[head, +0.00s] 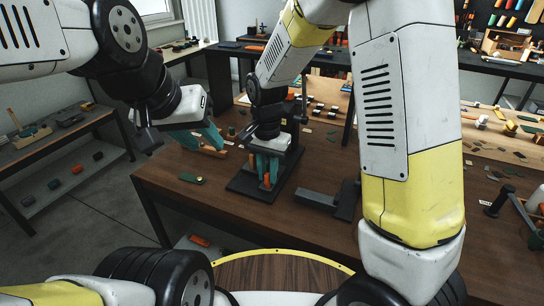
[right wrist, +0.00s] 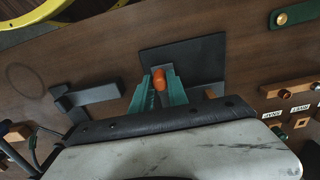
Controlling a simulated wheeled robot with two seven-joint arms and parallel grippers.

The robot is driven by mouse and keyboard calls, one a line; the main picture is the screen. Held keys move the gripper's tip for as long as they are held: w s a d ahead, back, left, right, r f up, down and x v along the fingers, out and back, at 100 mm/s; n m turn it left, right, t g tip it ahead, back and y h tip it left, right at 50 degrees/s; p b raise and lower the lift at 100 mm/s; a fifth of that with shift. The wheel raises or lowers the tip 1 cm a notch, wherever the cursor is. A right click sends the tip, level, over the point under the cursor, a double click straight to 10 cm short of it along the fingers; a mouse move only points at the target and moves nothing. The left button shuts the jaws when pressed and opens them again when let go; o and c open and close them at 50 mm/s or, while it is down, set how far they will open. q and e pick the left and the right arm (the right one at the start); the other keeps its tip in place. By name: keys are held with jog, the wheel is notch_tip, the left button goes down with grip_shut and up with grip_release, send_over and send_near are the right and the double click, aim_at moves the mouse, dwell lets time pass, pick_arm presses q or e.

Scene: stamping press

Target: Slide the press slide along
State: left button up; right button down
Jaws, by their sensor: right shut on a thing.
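The stamping press (head: 252,187) stands on the table, with a flat dark base plate that also shows in the right wrist view (right wrist: 205,55). An upright orange handle (head: 267,181), apparently on the press slide, is at the front of the press. My right gripper (head: 267,170) reaches down with its teal fingers on both sides of this handle and is shut on it. In the right wrist view the handle's rounded orange top (right wrist: 159,78) shows between the fingers. The slide itself is mostly hidden by the gripper. My left gripper (head: 203,140) is open and empty, left of the press.
A dark L-shaped fixture (head: 328,200) stands right of the press on the brown table (head: 220,218). A green strip (head: 191,178) lies near the left edge. A wooden piece (head: 212,151) lies by my left gripper. The front of the table is mostly clear.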

jog(key=shift+s+a+r, duration=0.1)
jog(key=shift+s+a, duration=0.25)
jog(key=shift+s, duration=0.45)
jog(key=shift+s+a+f, duration=0.1)
jog(key=shift+s+a, duration=0.25)
jog(key=shift+s, duration=0.45)
jog(key=shift+s+a+r, duration=0.1)
jog(key=shift+s+a, duration=0.25)
jog(key=shift+s, duration=0.45)
jog(key=c, duration=1.2)
grip_release()
